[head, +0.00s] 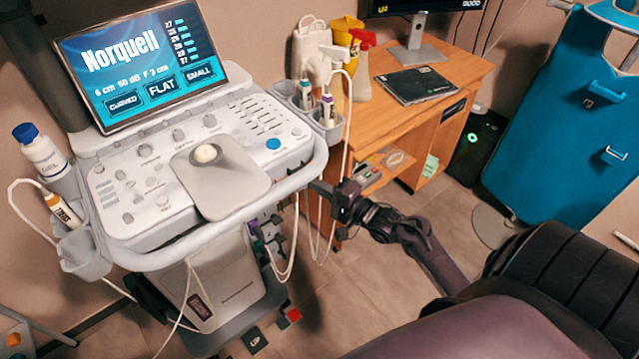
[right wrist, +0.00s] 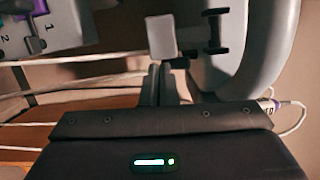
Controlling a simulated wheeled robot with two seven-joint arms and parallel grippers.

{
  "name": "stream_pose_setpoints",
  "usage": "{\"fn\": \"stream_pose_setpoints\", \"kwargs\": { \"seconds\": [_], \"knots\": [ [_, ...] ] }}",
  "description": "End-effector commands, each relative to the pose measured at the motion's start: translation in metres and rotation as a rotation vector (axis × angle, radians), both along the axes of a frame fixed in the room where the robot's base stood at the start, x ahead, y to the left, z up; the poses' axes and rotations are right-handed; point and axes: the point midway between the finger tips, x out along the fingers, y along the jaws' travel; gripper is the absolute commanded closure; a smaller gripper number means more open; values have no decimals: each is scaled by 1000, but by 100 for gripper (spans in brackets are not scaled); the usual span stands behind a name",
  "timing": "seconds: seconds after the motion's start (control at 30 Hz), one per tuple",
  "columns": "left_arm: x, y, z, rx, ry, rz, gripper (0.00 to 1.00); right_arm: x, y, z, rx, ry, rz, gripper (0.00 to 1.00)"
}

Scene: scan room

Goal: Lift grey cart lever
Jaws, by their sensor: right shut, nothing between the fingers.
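The ultrasound cart (head: 190,235) stands at the left of the head view, with a grey control panel and a lit screen. My right gripper (head: 322,187) is beside the panel's right front corner, just below its rim. In the right wrist view my gripper (right wrist: 160,72) is shut and empty, its fingers pointing at a small light grey block (right wrist: 162,37) that looks like the lever, under the panel edge. The fingertips are very close to it; I cannot tell if they touch. I cannot make out the lever in the head view. My left gripper is not in view.
White probe cables (head: 295,235) hang close to my right gripper. A wooden desk (head: 440,95) with bottles and a laptop stands behind. A dark padded couch (head: 560,275) is at the lower right. Black and red pedals (head: 291,316) are at the cart's base.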

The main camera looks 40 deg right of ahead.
Motion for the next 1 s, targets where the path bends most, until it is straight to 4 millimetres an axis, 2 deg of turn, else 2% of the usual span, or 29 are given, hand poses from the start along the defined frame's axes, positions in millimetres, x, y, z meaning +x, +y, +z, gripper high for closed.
{"fn": "stream_pose_setpoints", "kwargs": {
  "seconds": [0.57, 1.0],
  "knots": [
    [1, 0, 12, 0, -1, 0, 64, 0, 7, -2, 120, 8, -1, 100],
    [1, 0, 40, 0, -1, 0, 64, -2, 33, -8, 474, 36, 0, 100]
  ]
}}
